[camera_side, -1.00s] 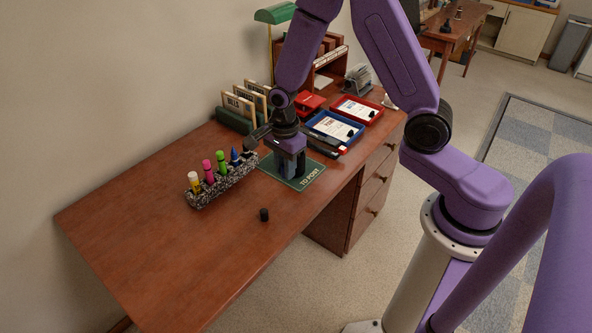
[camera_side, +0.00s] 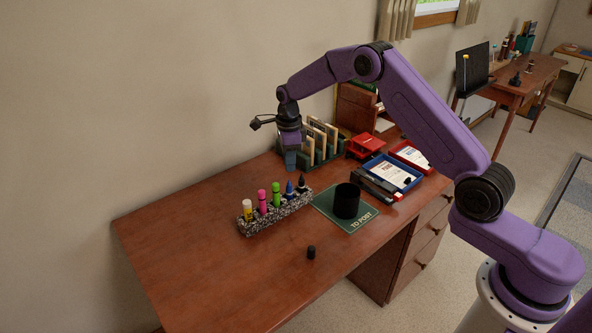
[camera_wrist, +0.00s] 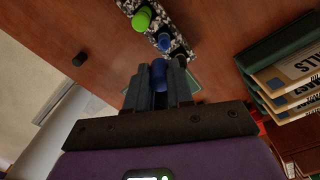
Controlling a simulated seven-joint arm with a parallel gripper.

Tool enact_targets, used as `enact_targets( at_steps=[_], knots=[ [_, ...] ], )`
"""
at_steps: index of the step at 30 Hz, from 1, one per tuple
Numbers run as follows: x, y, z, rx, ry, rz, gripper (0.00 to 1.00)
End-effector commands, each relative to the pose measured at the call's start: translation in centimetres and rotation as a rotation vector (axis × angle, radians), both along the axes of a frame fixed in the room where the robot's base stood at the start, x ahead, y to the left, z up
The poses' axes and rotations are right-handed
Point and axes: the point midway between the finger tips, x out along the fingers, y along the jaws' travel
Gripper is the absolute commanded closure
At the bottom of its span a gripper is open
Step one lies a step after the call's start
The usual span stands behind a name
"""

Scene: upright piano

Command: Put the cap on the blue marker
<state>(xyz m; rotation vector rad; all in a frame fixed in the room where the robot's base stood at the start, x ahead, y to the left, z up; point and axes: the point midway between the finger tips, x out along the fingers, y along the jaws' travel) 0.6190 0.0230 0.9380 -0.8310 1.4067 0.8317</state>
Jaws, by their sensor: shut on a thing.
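The blue marker (camera_side: 289,188) stands in a speckled holder (camera_side: 262,222), narrow tip up and bare; it also shows in the wrist view (camera_wrist: 164,41). My gripper (camera_side: 290,162) is raised above the desk, behind and a little above the holder, apart from the marker. In the wrist view my gripper's fingers (camera_wrist: 158,76) are shut on a blue cap (camera_wrist: 158,73), whose lower part the fingers hide. The cap cannot be made out clearly in the side view.
Yellow, pink (camera_side: 262,201), green (camera_side: 276,193) and black markers share the holder. A black cap (camera_side: 311,252) lies on the desk. A black pot (camera_side: 347,201) stands on the green mat (camera_side: 362,222). A letter rack (camera_side: 325,147) is close behind my gripper. The desk's left side is clear.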

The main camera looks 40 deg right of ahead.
Motion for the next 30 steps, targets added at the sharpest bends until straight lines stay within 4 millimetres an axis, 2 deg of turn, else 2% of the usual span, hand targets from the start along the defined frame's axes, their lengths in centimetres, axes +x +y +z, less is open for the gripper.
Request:
enact_targets(
  at_steps=[8, 30],
  knots=[
    [0.7, -0.3, -0.3, 0.0, 0.001, -0.022, 1.0],
    [0.7, -0.3, -5.7, 0.0, 0.0, -0.02, 1.0]
  ],
)
